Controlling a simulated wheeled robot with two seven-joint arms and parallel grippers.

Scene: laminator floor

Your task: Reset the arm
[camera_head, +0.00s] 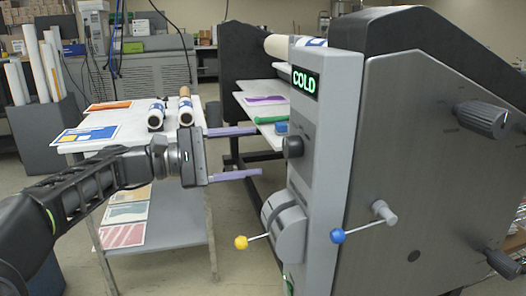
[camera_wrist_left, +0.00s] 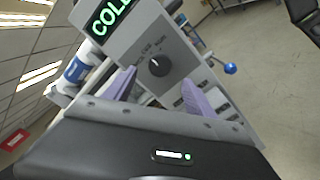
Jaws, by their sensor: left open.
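My left arm comes in from the left in the head view. Its gripper (camera_head: 235,154) is open and empty, its two purple fingers apart and pointing right toward the laminator's control panel (camera_head: 319,150). A dark knob (camera_head: 292,147) on that panel is to the right of the fingertips. In the left wrist view the gripper's fingers (camera_wrist_left: 158,92) frame the panel, and the knob (camera_wrist_left: 159,66) shows between and beyond them. The fingers appear apart from the knob. A green COLD display (camera_head: 305,81) is lit above it. My right gripper is in neither view.
A lever with a yellow ball (camera_head: 241,242) and a blue ball (camera_head: 337,236) sticks out low on the laminator. A white table (camera_head: 108,137) with rolls and printed sheets stands behind my left arm. Open floor (camera_head: 240,270) lies below the gripper.

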